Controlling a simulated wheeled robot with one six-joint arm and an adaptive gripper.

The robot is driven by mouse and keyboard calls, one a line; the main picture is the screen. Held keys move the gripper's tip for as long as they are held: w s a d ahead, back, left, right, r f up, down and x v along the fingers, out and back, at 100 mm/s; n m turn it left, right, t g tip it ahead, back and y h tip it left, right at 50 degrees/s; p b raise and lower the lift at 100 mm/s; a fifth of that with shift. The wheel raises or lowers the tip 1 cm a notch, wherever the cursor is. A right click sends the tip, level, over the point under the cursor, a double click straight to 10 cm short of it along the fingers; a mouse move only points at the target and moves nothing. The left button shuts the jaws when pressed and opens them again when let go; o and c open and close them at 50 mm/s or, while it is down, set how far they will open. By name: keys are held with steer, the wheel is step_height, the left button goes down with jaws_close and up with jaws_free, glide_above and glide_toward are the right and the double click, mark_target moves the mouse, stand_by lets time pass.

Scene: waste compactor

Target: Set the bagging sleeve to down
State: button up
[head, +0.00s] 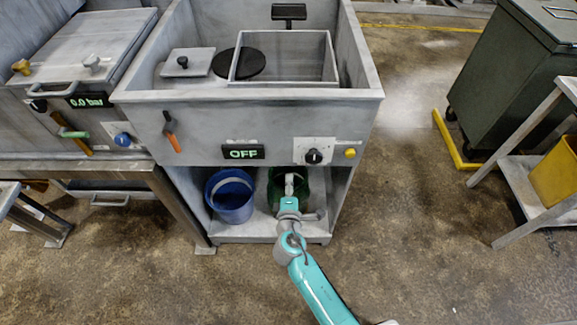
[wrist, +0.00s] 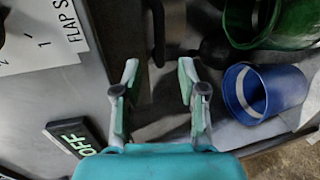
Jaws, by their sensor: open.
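I cannot tell for sure which part is the bagging sleeve, as no label naming it is readable. My gripper (head: 290,180) is in front of the open lower bay of the grey machine (head: 140,125), below the OFF display (head: 243,152). In the wrist view my gripper (wrist: 158,85) is open, with nothing held between its fingers. A dark upright part (wrist: 156,30) shows just beyond the fingertips, apart from them. A rounded black part (wrist: 214,48) is right of it. An orange-handled lever (head: 170,130) sits on the front panel at left.
A blue bucket (head: 230,195) and a green bucket (head: 273,186), partly hidden by my arm, stand in the lower bay. A black knob (head: 313,157) and yellow button (head: 350,153) are on the panel. Open floor (head: 420,230) lies right; a dark bin (head: 515,75) stands beyond.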

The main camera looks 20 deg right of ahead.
steer(key=x, duration=0.8)
steer(key=shift+w, duration=0.2)
steer(key=shift+d, duration=0.1)
jaws_close()
